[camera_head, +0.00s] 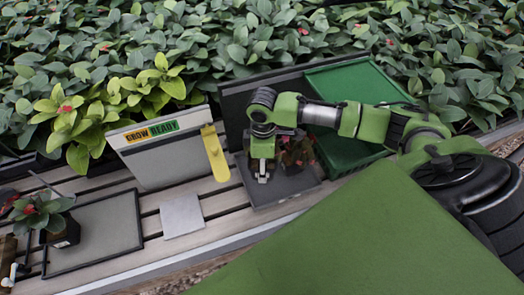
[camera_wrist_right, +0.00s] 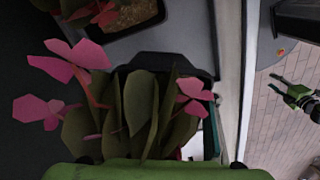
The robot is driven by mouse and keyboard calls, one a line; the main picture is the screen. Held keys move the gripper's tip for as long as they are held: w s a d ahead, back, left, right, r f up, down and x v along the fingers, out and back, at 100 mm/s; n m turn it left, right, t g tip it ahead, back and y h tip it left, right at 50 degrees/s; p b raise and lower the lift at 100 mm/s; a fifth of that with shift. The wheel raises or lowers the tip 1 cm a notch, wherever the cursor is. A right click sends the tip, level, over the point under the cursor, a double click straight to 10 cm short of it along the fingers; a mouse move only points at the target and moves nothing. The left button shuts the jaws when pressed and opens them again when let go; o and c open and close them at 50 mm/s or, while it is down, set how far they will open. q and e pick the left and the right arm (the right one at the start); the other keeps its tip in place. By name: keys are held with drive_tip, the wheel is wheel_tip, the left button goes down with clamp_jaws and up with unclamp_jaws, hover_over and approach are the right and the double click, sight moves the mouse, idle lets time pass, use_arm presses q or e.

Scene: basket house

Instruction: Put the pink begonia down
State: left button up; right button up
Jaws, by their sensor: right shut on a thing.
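The pink begonia (camera_wrist_right: 130,110) fills the middle of the right wrist view, with pink flowers and dark green leaves. In the head view my right gripper (camera_head: 262,172) points down over a dark grey tray (camera_head: 285,192). Reddish foliage (camera_head: 300,150) shows just right of the gripper in the head view. I cannot tell whether the pot touches the tray. My left gripper (camera_wrist_right: 285,88) shows at the right of the wrist view, empty, its fingers apart, over the brick floor.
A panel reading "GROW READY" (camera_head: 152,165) stands left of the gripper, with a yellow strip (camera_head: 215,155) beside it. A bare grey square (camera_head: 182,215) lies on the slats. A potted plant (camera_head: 52,220) is by another tray (camera_head: 98,235). A green tray (camera_head: 345,145) is behind my arm.

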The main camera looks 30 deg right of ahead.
wheel_tip(320, 180, down, 4)
drive_tip(key=shift+r, duration=0.15)
drive_tip(key=shift+f, duration=0.4)
drive_tip(key=o, duration=1.3)
use_arm(q)
drive_tip(key=shift+w+r, duration=0.25)
drive_tip(key=shift+w, duration=0.65)
use_arm(e)
drive_tip(key=shift+o, duration=0.2)
use_arm(q)
drive_tip(key=shift+w+f+b, duration=0.1)
drive_tip(key=shift+f+b, duration=0.4)
drive_tip(key=shift+f, duration=0.15)
use_arm(e)
wheel_tip(320, 180, up, 13)
drive_tip(key=shift+s+a+f, duration=0.1)
